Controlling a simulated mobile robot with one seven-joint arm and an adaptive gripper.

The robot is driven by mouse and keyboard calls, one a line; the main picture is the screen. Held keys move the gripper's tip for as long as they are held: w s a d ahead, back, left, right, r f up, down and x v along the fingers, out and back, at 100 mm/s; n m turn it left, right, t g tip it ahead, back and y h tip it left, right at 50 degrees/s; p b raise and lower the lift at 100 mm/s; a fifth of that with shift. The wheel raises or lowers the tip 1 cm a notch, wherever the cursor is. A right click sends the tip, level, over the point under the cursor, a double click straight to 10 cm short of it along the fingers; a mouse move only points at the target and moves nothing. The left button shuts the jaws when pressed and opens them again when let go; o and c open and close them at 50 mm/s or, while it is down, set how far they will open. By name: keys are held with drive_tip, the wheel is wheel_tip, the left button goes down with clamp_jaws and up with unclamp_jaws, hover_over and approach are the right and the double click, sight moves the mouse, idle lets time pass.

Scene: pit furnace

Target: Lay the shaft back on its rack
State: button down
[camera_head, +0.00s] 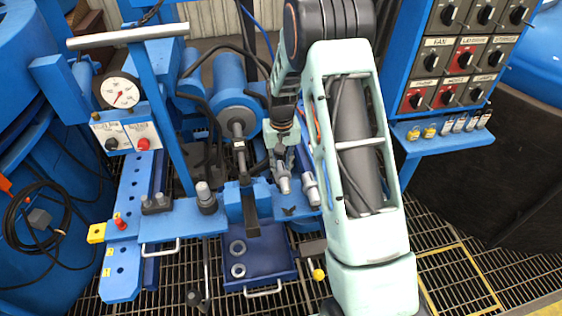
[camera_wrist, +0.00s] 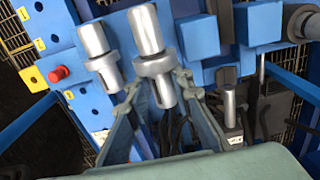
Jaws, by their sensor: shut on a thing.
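My gripper (camera_head: 281,160) is over the middle of the blue workstation, its fingers pointing down. In the wrist view my gripper (camera_wrist: 156,90) has its fingers around the lower part of a grey metal shaft (camera_wrist: 149,30). This shaft has a rounded end and a wide collar. It also shows in the head view (camera_head: 283,185). A second similar grey shaft (camera_wrist: 92,38) stands beside it, apart from the fingers. A blue ledge (camera_head: 270,197) is under the gripper. I cannot tell for certain which part is the rack, nor whether the held shaft touches it.
A blue clamp block (camera_head: 240,203) is close to my gripper. A grey stub (camera_head: 206,196) stands to its left. A blue tray with rings (camera_head: 258,250) is in front. A gauge (camera_head: 119,92) and a switch panel (camera_head: 460,55) flank the area. Grating floor lies below.

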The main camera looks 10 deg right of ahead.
drive_tip(key=shift+s+d+r, duration=0.1)
drive_tip(key=shift+d, duration=0.3)
drive_tip(key=shift+f+b, duration=2.2)
drive_tip(key=shift+f, duration=1.45)
drive_tip(key=shift+f+b, duration=0.55)
drive_tip(key=shift+f, duration=0.05)
drive_tip(key=c, duration=1.7)
unclamp_jaws()
drive_tip(key=shift+o, duration=0.4)
drive_tip(key=shift+s+f, duration=0.1)
drive_tip(key=shift+s, duration=0.05)
